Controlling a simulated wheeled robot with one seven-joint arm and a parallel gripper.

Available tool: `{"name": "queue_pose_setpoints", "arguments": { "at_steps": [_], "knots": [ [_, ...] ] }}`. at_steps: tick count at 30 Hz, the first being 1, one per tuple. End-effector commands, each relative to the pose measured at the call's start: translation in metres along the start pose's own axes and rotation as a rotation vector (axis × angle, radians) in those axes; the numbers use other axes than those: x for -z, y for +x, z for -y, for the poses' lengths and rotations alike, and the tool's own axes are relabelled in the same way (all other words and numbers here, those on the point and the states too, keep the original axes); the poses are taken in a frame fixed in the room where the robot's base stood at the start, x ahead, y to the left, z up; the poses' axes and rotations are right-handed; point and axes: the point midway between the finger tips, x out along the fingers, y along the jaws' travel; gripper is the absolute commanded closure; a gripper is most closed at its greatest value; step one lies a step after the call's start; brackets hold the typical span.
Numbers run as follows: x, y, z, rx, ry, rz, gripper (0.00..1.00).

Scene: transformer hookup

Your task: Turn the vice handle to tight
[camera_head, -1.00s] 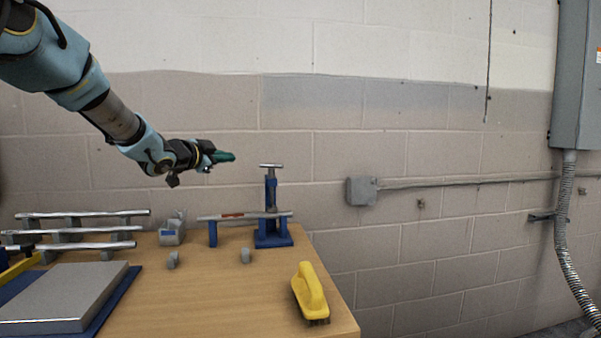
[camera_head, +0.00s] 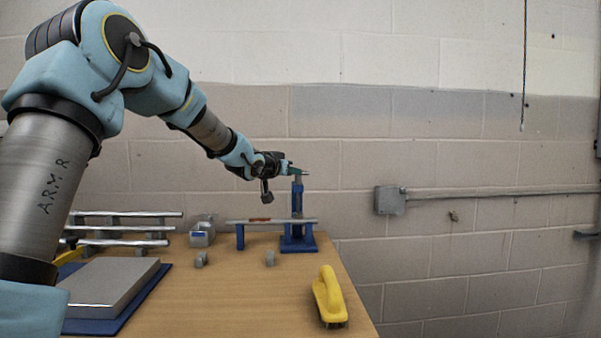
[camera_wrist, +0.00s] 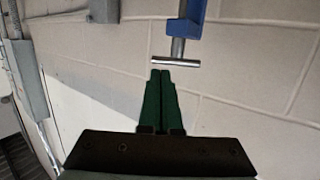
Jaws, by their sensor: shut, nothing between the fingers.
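The blue vice (camera_head: 297,205) stands upright at the back right of the wooden table, with a metal rod (camera_head: 262,221) lying across its base and a blue support. In the wrist view the vice's silver T-bar handle (camera_wrist: 176,62) and its screw hang from the blue frame (camera_wrist: 185,18). My gripper (camera_head: 303,173) is at the top of the vice in the head view and hides the handle there. In the wrist view my green fingers (camera_wrist: 160,73) are shut and empty, with their tips just short of the handle bar; whether they touch it I cannot tell.
A yellow brush (camera_head: 329,296) lies at the table's front right. The table's middle is clear.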

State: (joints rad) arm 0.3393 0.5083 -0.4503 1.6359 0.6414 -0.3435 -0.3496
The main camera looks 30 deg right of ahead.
Motion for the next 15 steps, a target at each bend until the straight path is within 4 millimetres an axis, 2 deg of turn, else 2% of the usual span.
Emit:
{"name": "queue_pose_setpoints", "arguments": {
  "at_steps": [1, 6, 15],
  "knots": [
    [0.001, 0.01, -0.001, -0.002, 0.0, 0.001, 1.0],
    [0.002, 0.032, 0.0, 0.0, 0.0, 0.0, 1.0],
    [0.0, 0.043, 0.0, 0.001, 0.001, 0.0, 1.0]
  ]
}}
